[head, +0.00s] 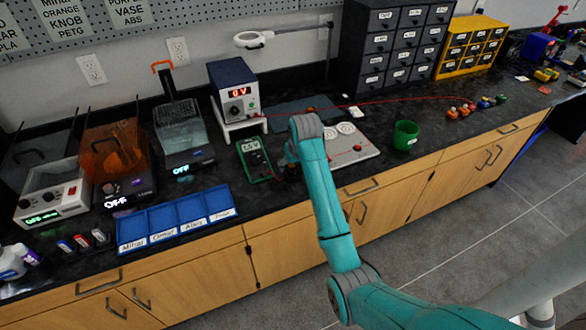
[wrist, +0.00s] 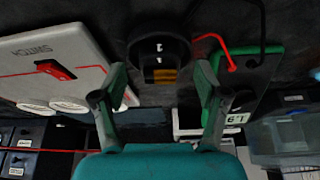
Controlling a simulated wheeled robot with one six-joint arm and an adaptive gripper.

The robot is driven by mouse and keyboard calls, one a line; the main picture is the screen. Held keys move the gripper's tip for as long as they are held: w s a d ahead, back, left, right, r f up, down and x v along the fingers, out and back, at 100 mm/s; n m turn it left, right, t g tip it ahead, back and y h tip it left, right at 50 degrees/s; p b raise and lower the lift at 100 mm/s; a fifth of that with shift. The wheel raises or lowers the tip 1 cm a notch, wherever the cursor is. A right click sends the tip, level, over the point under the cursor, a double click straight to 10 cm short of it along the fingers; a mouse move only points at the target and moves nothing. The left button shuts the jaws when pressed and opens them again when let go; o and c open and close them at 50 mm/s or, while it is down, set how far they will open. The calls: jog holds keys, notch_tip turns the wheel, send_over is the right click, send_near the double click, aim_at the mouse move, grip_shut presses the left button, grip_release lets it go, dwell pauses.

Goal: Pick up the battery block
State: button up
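In the wrist view, a dark round block with a coppery-orange part and small white marks, which looks like the battery block (wrist: 160,50), lies on the black counter. My gripper (wrist: 160,78) is open around its near side, one finger on each side, with gaps visible. I cannot tell whether a fingertip touches it. In the head view my gripper (head: 291,166) is low over the counter, between the green multimeter (head: 254,158) and the grey switch board (head: 352,147). There the arm mostly hides the block.
The multimeter's red lead (wrist: 215,42) runs close to the block. A power supply (head: 234,90) on a white stand is behind. A blue labelled tray (head: 172,222) lies left, a green cup (head: 405,134) right. A red wire crosses the counter behind.

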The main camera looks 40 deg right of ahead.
jog(key=c, duration=1.2)
